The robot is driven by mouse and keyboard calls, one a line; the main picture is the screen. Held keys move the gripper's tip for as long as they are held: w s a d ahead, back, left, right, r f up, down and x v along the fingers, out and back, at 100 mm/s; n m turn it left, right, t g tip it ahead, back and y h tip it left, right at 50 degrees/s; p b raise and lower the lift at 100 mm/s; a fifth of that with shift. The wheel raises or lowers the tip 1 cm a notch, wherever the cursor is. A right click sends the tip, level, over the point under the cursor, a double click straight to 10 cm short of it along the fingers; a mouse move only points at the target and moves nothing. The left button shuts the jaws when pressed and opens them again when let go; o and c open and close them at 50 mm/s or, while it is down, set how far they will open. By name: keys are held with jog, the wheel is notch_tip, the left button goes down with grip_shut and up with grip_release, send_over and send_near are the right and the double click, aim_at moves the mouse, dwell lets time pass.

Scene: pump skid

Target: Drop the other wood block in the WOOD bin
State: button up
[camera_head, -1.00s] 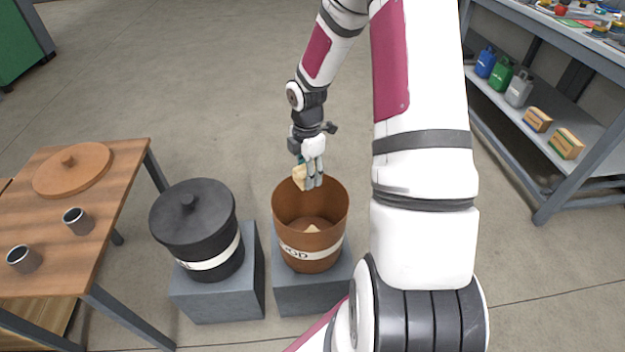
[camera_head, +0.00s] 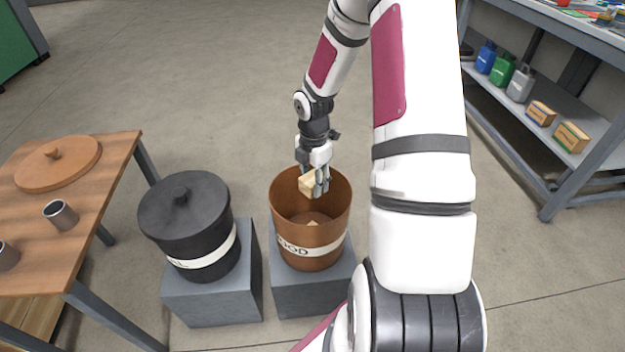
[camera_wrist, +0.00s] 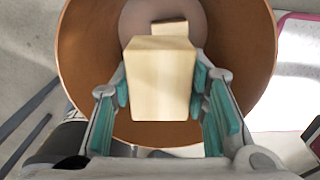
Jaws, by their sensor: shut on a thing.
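A pale wood block (camera_head: 309,184) is held between the fingers of my gripper (camera_head: 320,190) at the mouth of the brown bin marked WOOD (camera_head: 310,250). The wrist view shows the held block (camera_wrist: 160,80) between the teal finger pads of my gripper (camera_wrist: 163,105), with the bin's round wall (camera_wrist: 85,60) around it. Another wood block (camera_wrist: 171,27) lies on the bin floor, and its top also shows in the head view (camera_head: 313,223). The lower part of that block is hidden by the bin wall in the head view.
A black lidded bin (camera_head: 188,225) stands left of the WOOD bin, each on a grey block. A wooden table (camera_head: 95,215) at left holds a round brown lid (camera_head: 58,162) and metal cups (camera_head: 61,215). A shelf (camera_head: 560,150) stands at right.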

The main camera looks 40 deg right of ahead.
jog(key=shift+f, duration=0.3)
jog(key=o, duration=1.2)
jog(key=shift+r, duration=0.1)
notch_tip(320, 180, up, 11)
jog(key=shift+r, duration=0.45)
